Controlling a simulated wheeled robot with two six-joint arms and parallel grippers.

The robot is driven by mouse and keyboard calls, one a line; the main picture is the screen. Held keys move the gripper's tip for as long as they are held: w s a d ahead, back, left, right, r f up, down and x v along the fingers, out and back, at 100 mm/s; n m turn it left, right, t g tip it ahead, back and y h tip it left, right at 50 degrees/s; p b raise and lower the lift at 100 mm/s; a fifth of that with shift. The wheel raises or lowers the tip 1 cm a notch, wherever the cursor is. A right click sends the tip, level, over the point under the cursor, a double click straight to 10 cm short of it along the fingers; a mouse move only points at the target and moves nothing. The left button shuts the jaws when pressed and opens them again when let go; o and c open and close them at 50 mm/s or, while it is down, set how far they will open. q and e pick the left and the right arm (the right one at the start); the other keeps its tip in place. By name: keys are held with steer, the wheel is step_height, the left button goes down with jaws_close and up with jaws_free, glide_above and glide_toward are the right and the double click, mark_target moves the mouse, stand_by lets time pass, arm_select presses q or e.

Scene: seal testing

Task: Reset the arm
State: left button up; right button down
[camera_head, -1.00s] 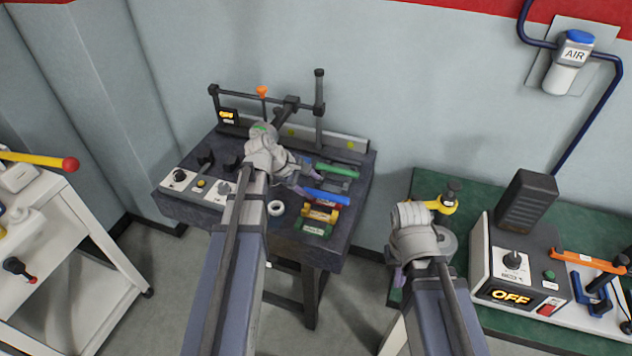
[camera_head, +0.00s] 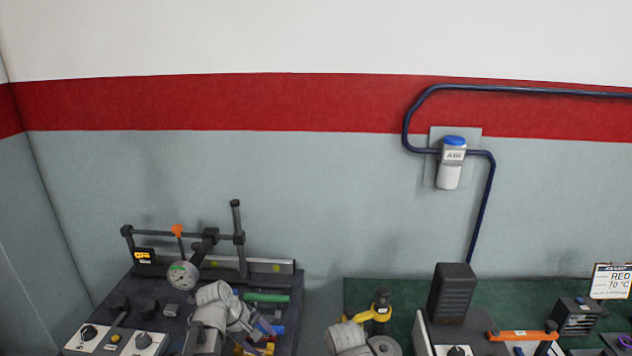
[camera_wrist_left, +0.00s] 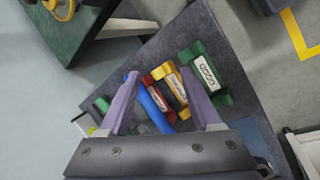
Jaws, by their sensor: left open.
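My left arm comes up from the bottom of the head view, its grey wrist (camera_head: 215,315) over the dark bench (camera_head: 115,300). My left gripper (camera_head: 262,328) has purple fingers and points down to the right. In the left wrist view the same fingers are spread apart with nothing held between them, above the colored blocks. The grey wrist of my right arm (camera_head: 362,342) shows at the bottom edge, in front of the green bench (camera_head: 360,292). Its fingers are not visible.
A dial gauge (camera_head: 182,275) on a dark stand is left of my left wrist. A black box (camera_head: 452,293) and yellow tool (camera_head: 372,314) are on the green bench.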

arm_select(q)
steer(key=s+d+m, duration=0.2)
steer(key=s+d+f+m+g+y, duration=0.1)
steer(key=s+d+m, duration=0.1)
steer(key=s, duration=0.1)
steer(key=s+d+m+g, duration=0.1)
steer(key=s+d+m, duration=0.1)
steer(key=shift+s+d+f+m+y, duration=0.15)
steer(key=shift+d+f+m+y, duration=0.15)
steer(key=shift+d+y, duration=0.1)
steer(key=s+d+m+g+y, duration=0.1)
steer(key=s+d+m+y, duration=0.2)
steer(key=s+m, duration=0.5)
steer(key=shift+d+f, duration=0.1)
steer(key=shift+d, duration=0.05)
